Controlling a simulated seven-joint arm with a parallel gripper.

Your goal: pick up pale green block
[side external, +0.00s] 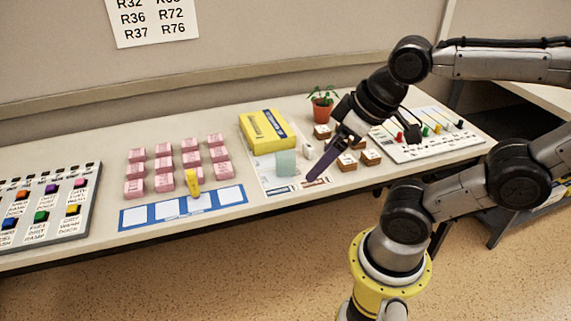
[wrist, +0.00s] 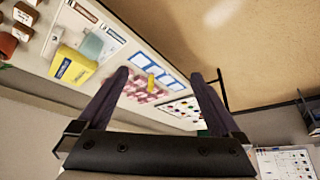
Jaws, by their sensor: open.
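The pale green block (side external: 286,163) stands on a white printed sheet (side external: 262,172) on the desk, just in front of a yellow box (side external: 268,131). In the wrist view the pale green block (wrist: 93,46) is at the upper left, outside my fingers and beside the yellow box (wrist: 75,68). My gripper (side external: 312,180) is above the desk to the right of the block in the side view, apart from it. In the wrist view its two dark fingers (wrist: 163,76) are spread wide with nothing held between them.
Brown blocks (side external: 347,162) with white labels and a potted plant (side external: 322,104) stand close to my gripper's right. Several pink blocks (side external: 163,165) stand left, behind a blue-framed strip (side external: 150,213) bearing a yellow upright piece (side external: 192,183). Button panels lie at both ends.

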